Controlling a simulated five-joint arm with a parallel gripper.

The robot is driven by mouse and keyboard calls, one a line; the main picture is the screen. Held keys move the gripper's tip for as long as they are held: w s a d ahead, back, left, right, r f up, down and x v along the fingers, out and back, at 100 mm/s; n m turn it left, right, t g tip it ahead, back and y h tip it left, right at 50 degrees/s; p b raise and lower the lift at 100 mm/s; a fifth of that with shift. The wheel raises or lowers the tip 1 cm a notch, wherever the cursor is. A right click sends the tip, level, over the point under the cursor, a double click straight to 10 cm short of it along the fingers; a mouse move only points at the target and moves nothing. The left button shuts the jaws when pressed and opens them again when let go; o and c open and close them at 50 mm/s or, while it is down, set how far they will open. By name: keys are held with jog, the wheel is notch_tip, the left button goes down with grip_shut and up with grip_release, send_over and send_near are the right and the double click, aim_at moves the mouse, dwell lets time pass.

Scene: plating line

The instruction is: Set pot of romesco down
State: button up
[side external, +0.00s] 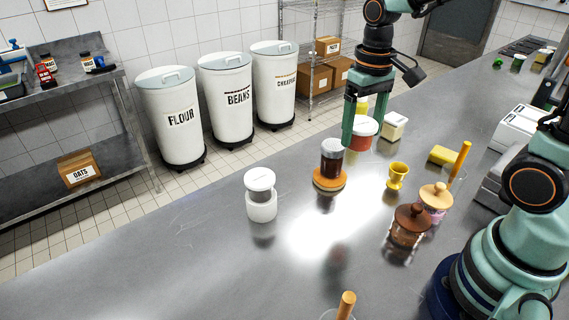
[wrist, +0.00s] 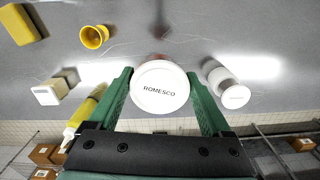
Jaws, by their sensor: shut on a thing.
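The pot of romesco is a red tub with a white lid (side external: 365,128). In the wrist view its lid (wrist: 160,88), marked ROMESCO, faces me between the two green fingers. My gripper (side external: 361,142) is shut on the pot from both sides, and the pot looks upright. One finger covers part of its left side in the side view. I cannot tell how far its bottom is from the steel counter (side external: 200,265).
A dark jar (side external: 331,160) on an orange disc stands just left of the pot. A white-lidded jar on a white base (side external: 261,208) stands further left. A yellow cup (side external: 397,175), wooden-lidded jars (side external: 408,228) and a cream block (side external: 394,126) are on the right. The front left counter is clear.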

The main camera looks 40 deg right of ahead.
jog(key=shift+w+a+f+n, duration=0.15)
jog(key=shift+w+a+n, duration=0.2)
jog(key=shift+n, duration=0.45)
jog(key=s+d+r+n, duration=0.2)
jog(key=s+d+r, duration=0.1)
jog(key=s+d, duration=0.4)
jog(key=f, duration=1.9)
jog(key=shift+s+d+f, duration=0.15)
jog(key=shift+d+f, duration=0.1)
jog(key=shift+f, duration=0.1)
jog(key=shift+f, duration=0.1)
jog(key=o, duration=1.4)
